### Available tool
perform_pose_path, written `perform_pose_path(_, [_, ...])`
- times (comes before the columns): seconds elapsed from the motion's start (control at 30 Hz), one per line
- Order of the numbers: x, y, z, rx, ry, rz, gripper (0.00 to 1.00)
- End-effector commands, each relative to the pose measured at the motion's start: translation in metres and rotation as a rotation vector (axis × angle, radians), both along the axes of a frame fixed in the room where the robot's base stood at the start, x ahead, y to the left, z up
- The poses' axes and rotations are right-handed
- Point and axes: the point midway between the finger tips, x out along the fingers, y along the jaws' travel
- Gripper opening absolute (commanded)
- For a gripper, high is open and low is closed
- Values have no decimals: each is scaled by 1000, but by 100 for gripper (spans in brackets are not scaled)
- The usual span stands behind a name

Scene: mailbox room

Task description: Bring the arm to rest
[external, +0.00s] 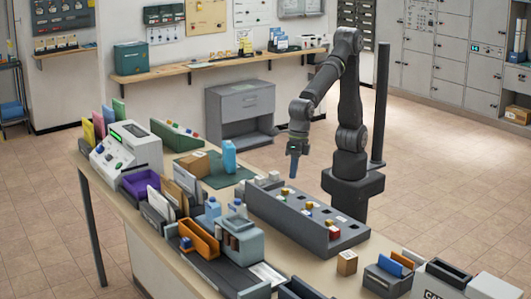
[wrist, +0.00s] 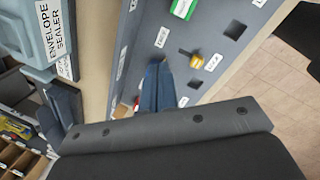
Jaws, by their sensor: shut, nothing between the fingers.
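My gripper (external: 294,170) points down above the back edge of a long grey key box (external: 300,222) with labelled square slots. It is clear of the box and shut, with nothing visible between its fingers. In the wrist view the blue-grey fingertips (wrist: 157,88) lie together over the panel face. The panel (wrist: 217,20) shows white labels, a square opening, a green and white piece (wrist: 184,8) and a yellow knob (wrist: 196,61). My arm is raised and bent at the elbow.
An envelope sealer (external: 240,241) stands left of the box, beside an orange tray (external: 200,238). A blue carton (external: 229,157) and a brown box (external: 194,163) stand farther back. A small wooden block (external: 347,263) sits at the front right. Open floor lies behind the table.

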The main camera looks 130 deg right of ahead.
Motion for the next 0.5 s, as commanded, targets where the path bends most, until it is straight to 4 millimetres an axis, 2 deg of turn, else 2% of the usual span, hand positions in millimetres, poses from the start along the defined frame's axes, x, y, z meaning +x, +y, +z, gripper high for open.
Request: perform_pose_path(0.5, [36, -79, 8, 97, -1, -321, 0])
